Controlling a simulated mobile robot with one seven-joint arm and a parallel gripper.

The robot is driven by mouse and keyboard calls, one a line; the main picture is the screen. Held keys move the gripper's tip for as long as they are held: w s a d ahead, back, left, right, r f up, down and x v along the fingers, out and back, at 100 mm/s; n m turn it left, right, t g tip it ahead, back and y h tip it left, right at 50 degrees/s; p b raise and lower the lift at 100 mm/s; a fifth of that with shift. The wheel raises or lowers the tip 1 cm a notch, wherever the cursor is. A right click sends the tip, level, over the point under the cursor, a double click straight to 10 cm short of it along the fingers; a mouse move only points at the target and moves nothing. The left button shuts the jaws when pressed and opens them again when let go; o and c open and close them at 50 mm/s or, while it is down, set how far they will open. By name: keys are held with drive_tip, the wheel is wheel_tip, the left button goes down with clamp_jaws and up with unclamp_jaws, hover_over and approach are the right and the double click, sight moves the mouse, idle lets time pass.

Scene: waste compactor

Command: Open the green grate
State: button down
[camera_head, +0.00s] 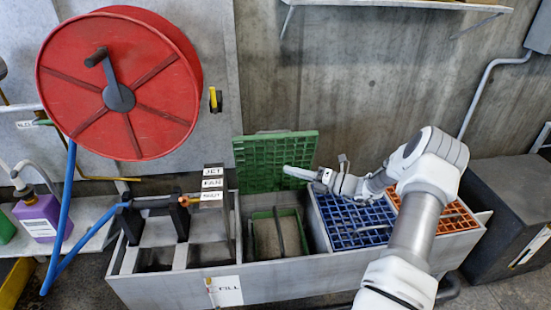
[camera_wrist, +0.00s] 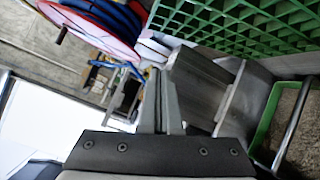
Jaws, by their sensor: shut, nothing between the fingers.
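The green grate (camera_head: 272,162) stands raised, nearly upright, along the back of its compartment in the grey box. Its lattice also fills the upper right of the wrist view (camera_wrist: 250,25). The compartment under it is uncovered and shows a green-edged bin (camera_head: 279,232). My gripper (camera_head: 292,171) reaches in from the right, fingers pointing left, in front of the grate's right part in the head view. In the wrist view the fingers (camera_wrist: 160,72) are together with nothing between them. The grate is beside them; I cannot tell whether they touch it.
A blue grate (camera_head: 345,222) and an orange grate (camera_head: 452,217) lie flat to the right, partly behind my arm. A red hose reel (camera_head: 160,120) hangs at upper left, with a blue hose (camera_head: 65,215). A labelled post (camera_head: 214,183) stands left of the green grate.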

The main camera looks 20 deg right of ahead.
drive_tip(key=s+d+m+t+h, duration=0.2)
drive_tip(key=m+t, duration=0.2)
drive_tip(key=m, duration=0.1)
drive_tip(key=b, duration=0.4)
approach(265, 139)
drive_tip(key=w+a, duration=0.3)
drive_tip(key=shift+w+d+r+b, duration=0.1)
drive_tip(key=shift+w+r+b, duration=0.1)
drive_tip(key=shift+w, duration=0.3)
drive_tip(key=shift+w+d+r+b, duration=0.1)
drive_tip(key=shift+w+r+b, duration=0.1)
drive_tip(key=shift+w, duration=0.25)
drive_tip(key=shift+r, duration=0.1)
